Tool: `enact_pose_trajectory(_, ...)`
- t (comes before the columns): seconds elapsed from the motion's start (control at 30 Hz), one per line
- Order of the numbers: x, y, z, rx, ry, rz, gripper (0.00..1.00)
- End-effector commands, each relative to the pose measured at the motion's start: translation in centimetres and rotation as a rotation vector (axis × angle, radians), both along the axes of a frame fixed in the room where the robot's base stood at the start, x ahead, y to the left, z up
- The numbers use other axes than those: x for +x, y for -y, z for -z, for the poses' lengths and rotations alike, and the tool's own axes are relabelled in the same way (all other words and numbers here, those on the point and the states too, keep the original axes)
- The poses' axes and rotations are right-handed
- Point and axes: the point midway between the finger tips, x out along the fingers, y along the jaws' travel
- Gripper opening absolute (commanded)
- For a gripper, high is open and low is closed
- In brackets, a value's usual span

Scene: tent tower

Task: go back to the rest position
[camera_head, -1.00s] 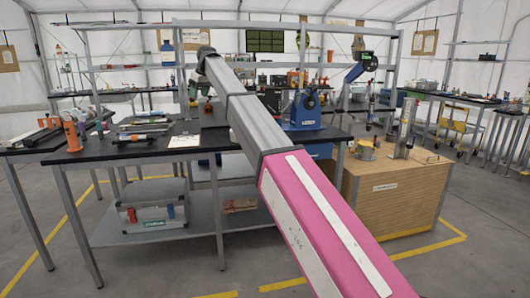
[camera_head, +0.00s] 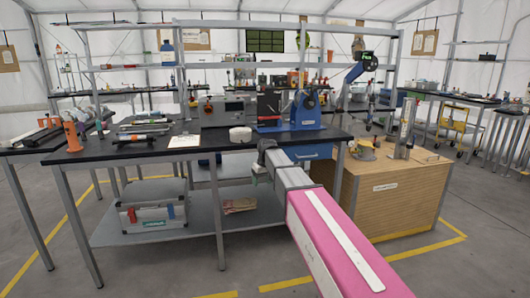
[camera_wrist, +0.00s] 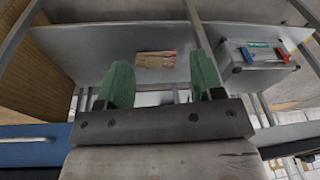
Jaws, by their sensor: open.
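My gripper shows in the head view (camera_head: 256,174) just in front of the black-topped workbench (camera_head: 110,153), below the level of its top and left of the blue drawer (camera_head: 310,152). Its two green fingers stand apart in the wrist view (camera_wrist: 162,80), with nothing between them that I can see held. My arm, with a grey link and a pink link, runs from the lower right of the head view up to it. The rest position itself is not marked in view.
The bench's lower shelf (camera_head: 205,226) carries a silver case (camera_head: 150,208) and a flat packet (camera_head: 240,205). A blue vise (camera_head: 306,108) and a white round object (camera_head: 240,134) stand on the top. A wooden cabinet (camera_head: 390,200) stands close at right. The floor in front is clear.

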Motion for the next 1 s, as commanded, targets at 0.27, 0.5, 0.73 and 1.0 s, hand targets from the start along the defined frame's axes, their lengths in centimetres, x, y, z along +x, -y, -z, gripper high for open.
enact_pose_trajectory(0.27, -11.3, 10.1, 10.7, -0.041, -0.070, 0.197, 0.61)
enact_pose_trajectory(0.5, -21.2, 16.6, 16.9, -0.074, -0.124, 0.353, 0.61)
enact_pose_trajectory(0.73, -27.4, 19.8, 19.8, -0.094, -0.156, 0.447, 0.61)
enact_pose_trajectory(1.0, -28.3, 20.4, 20.3, -0.097, -0.160, 0.469, 0.61)
